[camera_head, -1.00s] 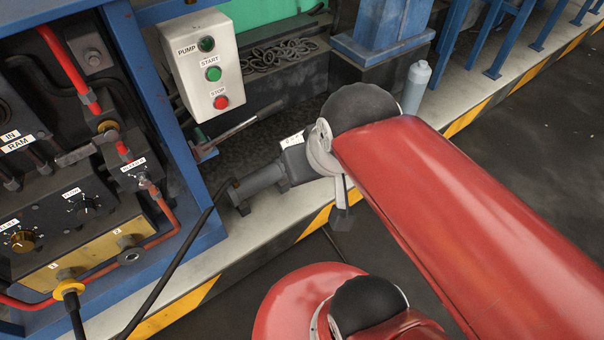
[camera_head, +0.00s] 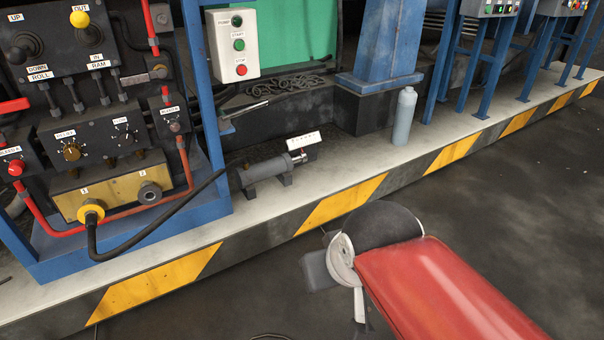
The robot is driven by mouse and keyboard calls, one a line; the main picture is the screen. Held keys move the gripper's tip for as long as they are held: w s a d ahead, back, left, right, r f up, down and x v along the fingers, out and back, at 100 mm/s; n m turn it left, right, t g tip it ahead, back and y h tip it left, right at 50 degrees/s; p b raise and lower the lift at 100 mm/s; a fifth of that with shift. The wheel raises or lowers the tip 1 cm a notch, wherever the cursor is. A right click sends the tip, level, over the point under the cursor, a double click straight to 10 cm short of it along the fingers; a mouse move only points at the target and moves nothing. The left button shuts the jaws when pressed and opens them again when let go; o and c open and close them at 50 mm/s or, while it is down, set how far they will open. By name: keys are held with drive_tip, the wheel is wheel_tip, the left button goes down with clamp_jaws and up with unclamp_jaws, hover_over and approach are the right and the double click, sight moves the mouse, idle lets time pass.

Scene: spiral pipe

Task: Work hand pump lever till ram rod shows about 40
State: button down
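A grey ram cylinder (camera_head: 262,172) lies on the pale ledge, with a short bright ram rod (camera_head: 298,157) showing at its right end. A small white scale plate (camera_head: 303,141) stands behind the rod; its marks are too small to read. A thin metal bar (camera_head: 247,108), which may be the hand pump lever, sticks out to the right of the blue frame post, behind the ram. My red arm is at the lower right, over the dark floor and apart from the ledge.
A valve panel (camera_head: 98,140) with a black hose (camera_head: 155,228) fills the left. A PUMP START/STOP box (camera_head: 232,62) hangs beside the blue frame. A grey bottle (camera_head: 404,118) stands on the ledge. The floor before the striped edge (camera_head: 345,203) is clear.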

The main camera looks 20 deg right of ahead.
drive_tip(key=shift+p, duration=0.45)
idle(0.7)
wheel_tip(320, 180, up, 14)
drive_tip(key=p, duration=1.3)
idle(0.7)
